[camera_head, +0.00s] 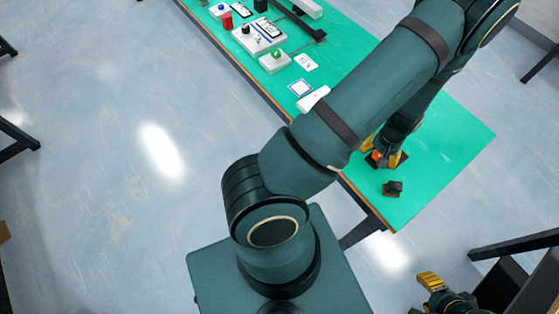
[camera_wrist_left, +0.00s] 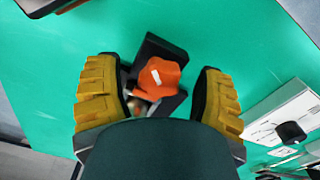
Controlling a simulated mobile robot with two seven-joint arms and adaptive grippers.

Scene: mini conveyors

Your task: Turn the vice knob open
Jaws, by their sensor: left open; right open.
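The orange vice knob (camera_wrist_left: 158,78) sits on a dark vice body (camera_wrist_left: 166,48) in the left wrist view. In the head view the knob (camera_head: 376,155) is a small orange spot on the green table. My left gripper (camera_head: 383,156) points down over it, its yellow fingers open on both sides of the knob with gaps visible in the wrist view. My wrist part hides the near side of the vice. My right gripper (camera_head: 436,289) is open and empty, low at the right of the head view, off the table.
A small dark block (camera_head: 393,188) stands on the green table (camera_head: 455,150) near its front edge. White panels with buttons (camera_head: 258,38) and a red block (camera_head: 227,21) are farther back. My left arm hides part of the table. Its right part is clear.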

